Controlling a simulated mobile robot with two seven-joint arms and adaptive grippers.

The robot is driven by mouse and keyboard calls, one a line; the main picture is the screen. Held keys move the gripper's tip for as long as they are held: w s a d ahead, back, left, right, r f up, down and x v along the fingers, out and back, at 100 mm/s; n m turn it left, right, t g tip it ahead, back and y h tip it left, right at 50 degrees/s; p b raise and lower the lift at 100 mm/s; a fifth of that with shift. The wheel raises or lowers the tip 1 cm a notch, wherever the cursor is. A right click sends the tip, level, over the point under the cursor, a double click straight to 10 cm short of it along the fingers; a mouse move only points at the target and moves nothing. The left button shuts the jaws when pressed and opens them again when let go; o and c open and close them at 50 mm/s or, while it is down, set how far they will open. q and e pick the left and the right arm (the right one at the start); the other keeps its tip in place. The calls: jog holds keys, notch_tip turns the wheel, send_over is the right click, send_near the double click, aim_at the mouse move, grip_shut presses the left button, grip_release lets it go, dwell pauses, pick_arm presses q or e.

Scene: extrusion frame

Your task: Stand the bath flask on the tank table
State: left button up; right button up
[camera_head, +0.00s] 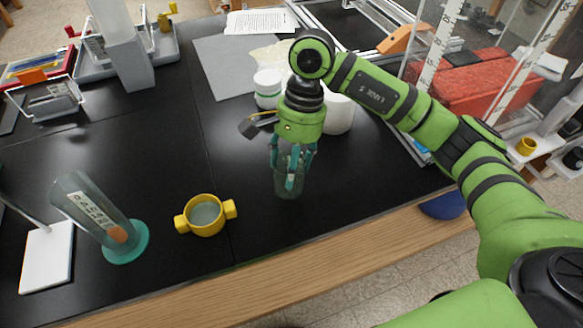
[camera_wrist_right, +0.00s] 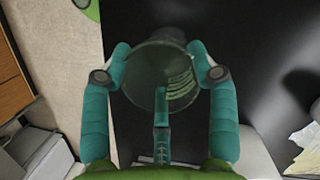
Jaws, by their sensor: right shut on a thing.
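My right gripper (camera_head: 291,166) points down over the black table and is shut around a clear glass vessel, which I take for the bath flask (camera_head: 288,188). The teal fingers wrap its upper part; its lower part shows below them. I cannot tell whether its base touches the table. In the right wrist view the flask's round rim (camera_wrist_right: 150,62) sits between the gripper's fingers (camera_wrist_right: 160,88), with pale markings on its wall. The black table (camera_head: 170,150) under it has a wooden front edge; I cannot tell whether this is the tank table. My left gripper is not in view.
A yellow two-handled bowl (camera_head: 206,215) stands left of the flask. A clear cylinder on a teal base (camera_head: 125,243) stands further left. White-lidded jars (camera_head: 268,85) stand behind the gripper. A clear tank with red blocks (camera_head: 470,85) is at right. Table between bowl and flask is clear.

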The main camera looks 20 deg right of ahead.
jog(key=x, duration=0.1)
jog(key=p+x, duration=0.1)
jog(key=shift+d+f, duration=0.25)
jog(key=shift+f, duration=0.25)
jog(key=shift+w+f, duration=0.1)
jog(key=shift+f+b, duration=0.1)
jog(key=shift+b, duration=0.2)
jog(key=o, duration=1.2)
